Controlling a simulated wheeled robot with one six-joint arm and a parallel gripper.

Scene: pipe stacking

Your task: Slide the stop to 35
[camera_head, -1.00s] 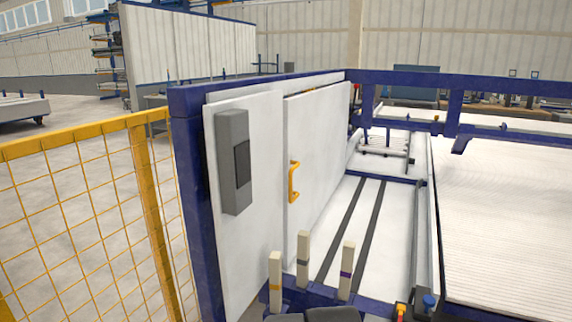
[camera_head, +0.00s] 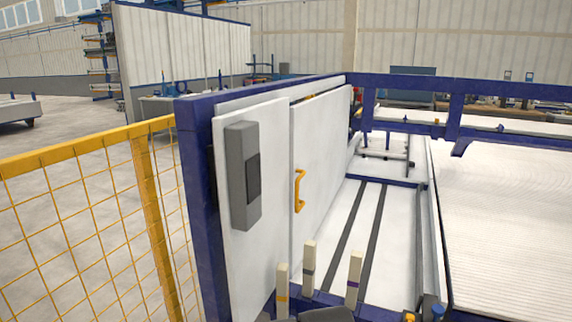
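I cannot make out a stop or a scale with a 35 mark in the head view. A blue-framed machine with white panels fills the middle. Its white sliding door (camera_head: 322,150) has a yellow handle (camera_head: 299,190). A grey box with a dark screen (camera_head: 244,175) is fixed to the panel left of the door. Three cream posts with coloured bands stand at the bottom: one with a yellow band (camera_head: 282,285), one with a dark band (camera_head: 308,265) and one with a purple band (camera_head: 354,280). My gripper is not in view.
A yellow mesh fence (camera_head: 95,225) runs along the left. A white bed with two dark rails (camera_head: 372,230) lies behind the posts. A wide ribbed white surface (camera_head: 515,220) is on the right, under a blue beam (camera_head: 480,90). Open floor (camera_head: 60,130) shows beyond the fence.

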